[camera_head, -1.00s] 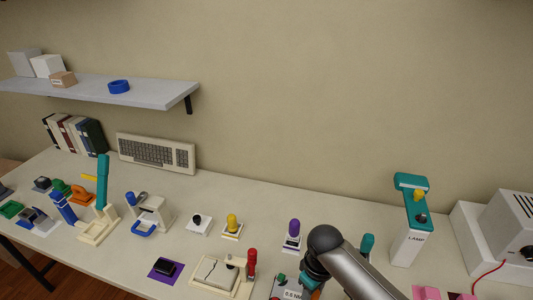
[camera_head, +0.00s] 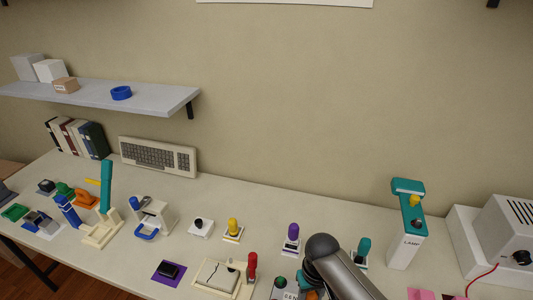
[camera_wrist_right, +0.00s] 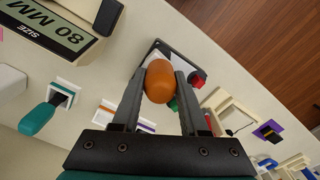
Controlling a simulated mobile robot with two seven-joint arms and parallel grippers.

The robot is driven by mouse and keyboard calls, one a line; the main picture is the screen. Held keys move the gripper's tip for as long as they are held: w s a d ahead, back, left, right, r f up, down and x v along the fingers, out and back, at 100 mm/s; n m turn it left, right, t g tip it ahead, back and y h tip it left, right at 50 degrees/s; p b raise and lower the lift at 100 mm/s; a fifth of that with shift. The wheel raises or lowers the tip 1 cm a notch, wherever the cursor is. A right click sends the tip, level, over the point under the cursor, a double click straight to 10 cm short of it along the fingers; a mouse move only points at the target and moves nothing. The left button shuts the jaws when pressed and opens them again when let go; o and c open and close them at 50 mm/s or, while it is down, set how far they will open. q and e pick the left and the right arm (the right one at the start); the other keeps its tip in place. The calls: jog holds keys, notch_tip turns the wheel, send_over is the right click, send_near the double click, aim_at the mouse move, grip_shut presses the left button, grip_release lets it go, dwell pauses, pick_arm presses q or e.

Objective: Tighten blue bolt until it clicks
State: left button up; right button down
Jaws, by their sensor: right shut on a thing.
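My right gripper (camera_wrist_right: 160,90) is shut on a rounded orange handle (camera_wrist_right: 160,82), seen between its two dark fingers in the right wrist view. Behind the handle is a dark-edged panel (camera_wrist_right: 148,54) with a red knob (camera_wrist_right: 197,80) and a green part. I cannot make out the blue bolt; it may be hidden under the handle or the gripper. My left gripper is not in view.
A red-handled device (camera_head: 252,264), a purple-handled one (camera_head: 292,232) and a teal-handled one (camera_head: 364,246) stand close around my right arm. The wrist view shows an "80 MM" display (camera_wrist_right: 48,30). The table behind is mostly clear.

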aim_at(311, 294)
jog(key=shift+c, duration=1.8)
grip_release()
jog(key=shift+c, duration=0.4)
notch_tip(311, 294, up, 4)
jog(key=p, duration=0.3)
jog(key=shift+f+p, duration=0.25)
jog(key=shift+p, duration=0.1)
jog(key=shift+r+p, duration=0.3)
jog(key=shift+r, duration=0.95)
